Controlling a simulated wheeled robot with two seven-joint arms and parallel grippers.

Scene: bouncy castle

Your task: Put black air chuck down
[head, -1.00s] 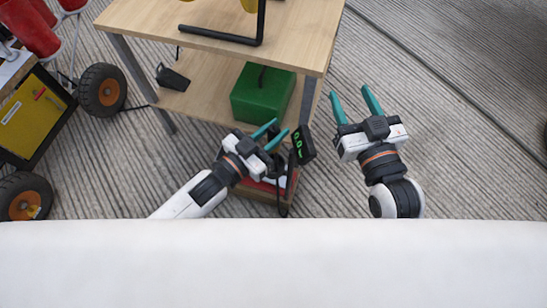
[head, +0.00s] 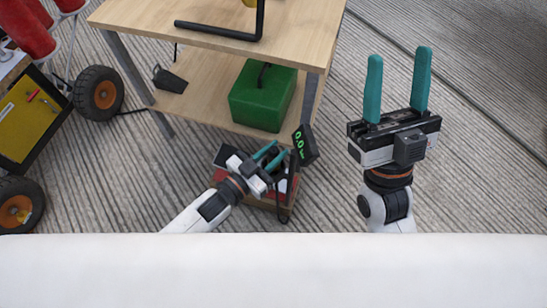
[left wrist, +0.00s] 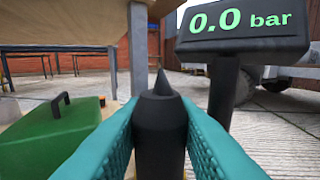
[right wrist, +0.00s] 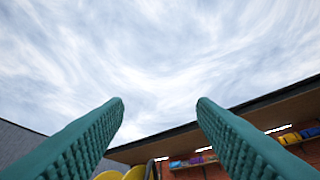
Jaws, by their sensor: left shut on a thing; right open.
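My left gripper (head: 272,157) is low beside the table, near a gauge on a post. In the left wrist view its teal fingers are shut on the black air chuck (left wrist: 160,120), a dark cylinder with a pointed tip facing away from me. The chuck is hard to make out in the head view. The gauge display (head: 304,145) reads 0.0 bar and also shows in the left wrist view (left wrist: 243,28). My right gripper (head: 397,85) is open and empty, raised over the floor to the right; its own wrist view shows sky between the fingers.
A wooden table (head: 285,30) with a lower shelf (head: 205,98) stands ahead. The shelf holds a green box (head: 262,96) and a small black object (head: 169,79). A wheeled machine with a yellow panel (head: 30,122) is at left. Floor at right is clear.

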